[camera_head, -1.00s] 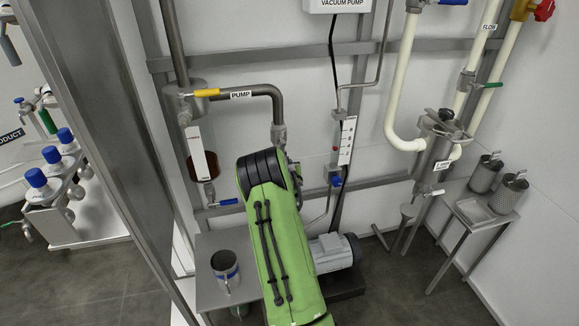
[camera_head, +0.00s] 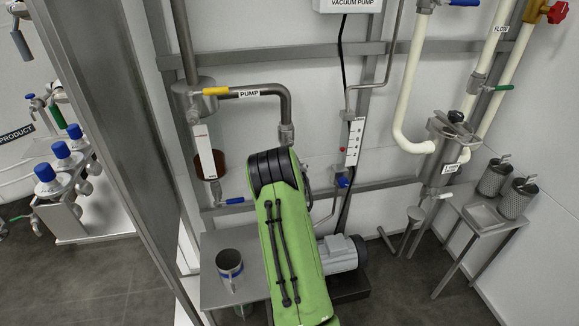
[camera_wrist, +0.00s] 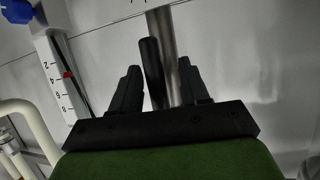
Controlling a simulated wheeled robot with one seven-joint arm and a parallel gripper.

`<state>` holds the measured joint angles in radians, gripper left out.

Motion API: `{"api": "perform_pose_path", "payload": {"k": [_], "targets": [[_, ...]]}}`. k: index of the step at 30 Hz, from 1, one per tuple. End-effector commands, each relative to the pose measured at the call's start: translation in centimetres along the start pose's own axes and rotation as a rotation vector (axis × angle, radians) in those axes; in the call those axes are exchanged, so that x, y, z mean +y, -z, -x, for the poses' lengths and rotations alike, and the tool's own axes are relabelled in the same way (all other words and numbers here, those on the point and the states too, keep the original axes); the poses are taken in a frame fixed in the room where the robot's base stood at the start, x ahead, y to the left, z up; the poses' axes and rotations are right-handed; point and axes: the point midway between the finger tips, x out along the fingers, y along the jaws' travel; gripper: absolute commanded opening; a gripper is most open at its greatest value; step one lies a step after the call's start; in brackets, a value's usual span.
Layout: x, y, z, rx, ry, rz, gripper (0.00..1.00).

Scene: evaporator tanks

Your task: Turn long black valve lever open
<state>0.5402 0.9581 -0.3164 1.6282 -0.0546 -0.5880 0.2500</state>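The long black lever (camera_wrist: 151,68) shows in the wrist view as a dark rod beside a grey metal pipe (camera_wrist: 165,45). My gripper (camera_wrist: 157,78) is open, with one black finger on each side of the lever and the pipe. The lever stands between the fingers, and I see a gap to the left finger. Whether the right finger touches the pipe is unclear. In the head view my green arm hides both the gripper and the lever, below the bent pump pipe (camera_head: 285,105).
A scale gauge (camera_head: 355,142) with a blue knob (camera_head: 343,182) is right of my arm. A yellow-handled valve (camera_head: 216,91) and blue-handled valve (camera_head: 235,201) are left. Below are a steel cup (camera_head: 230,268) and a grey motor (camera_head: 340,252). A small table (camera_head: 490,215) stands right.

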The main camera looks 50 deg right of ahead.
Motion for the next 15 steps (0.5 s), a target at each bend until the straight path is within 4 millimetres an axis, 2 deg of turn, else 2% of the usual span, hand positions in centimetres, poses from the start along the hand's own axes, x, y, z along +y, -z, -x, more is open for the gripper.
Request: {"api": "perform_pose_path", "payload": {"k": [5,8,11,15], "targets": [[0.1,0.2,0.1,0.003,-0.002,0.001,0.45],[0.1,0.2,1.1,0.003,-0.002,0.002,0.45],[0.0,0.4,3.4,0.002,-0.002,0.001,0.45],[0.1,0.3,7.4,0.001,-0.002,0.0,0.45]]}}
